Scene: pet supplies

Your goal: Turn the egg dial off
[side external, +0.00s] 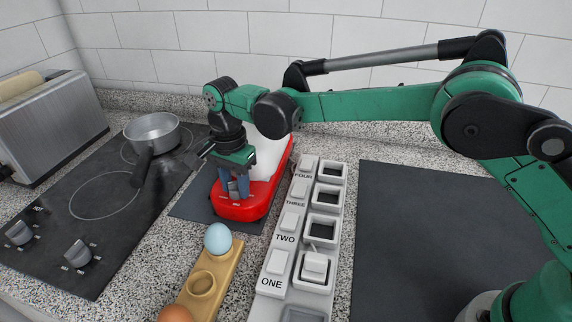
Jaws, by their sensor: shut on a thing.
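A red appliance (258,197) with a white upper part (272,152) stands on a dark mat, left of the middle in the side external view. My gripper (235,190) points down at its front end, with two blue fingers. The fingers are shut on a small grey dial on the red front. The fingers and wrist cover much of the dial, so its setting cannot be read.
A wooden egg holder (202,285) holds a blue egg (218,238) and a brown egg (176,314). A labelled white switch panel (272,265) stands to the right. A cooktop (75,240) with a pot (152,131) and a toaster (50,125) are left. A dark mat (405,240) lies right, mostly bare.

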